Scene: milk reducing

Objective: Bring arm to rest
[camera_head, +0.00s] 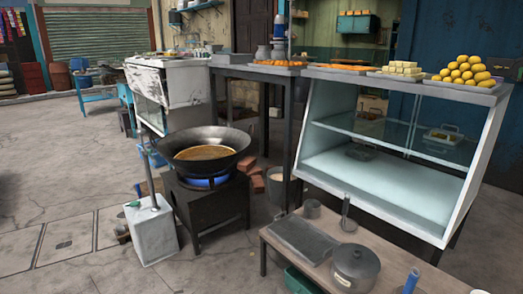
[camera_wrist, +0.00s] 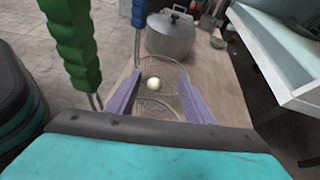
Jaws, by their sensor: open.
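My gripper (camera_wrist: 158,104) shows in the wrist view with two purple fingers spread apart. It is open. Between and beyond the fingers I see a round mesh or glass-like item (camera_wrist: 174,76) with a small white ball (camera_wrist: 153,83) at it; I cannot tell its exact shape. No contact with the fingers is clear. My gripper is not visible in the head view. There, a dark wok (camera_head: 240,139) with brown liquid (camera_head: 203,152) stands on a black burner stand (camera_head: 215,205) over a blue flame.
A low wooden table (camera_head: 408,268) at front right bears a lidded pot (camera_head: 355,268), which also shows in the wrist view (camera_wrist: 170,38), and a grey tray (camera_head: 303,238). Green (camera_wrist: 72,45) and blue (camera_wrist: 138,12) handles stand near my gripper. A glass display case (camera_head: 385,190) stands behind the table.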

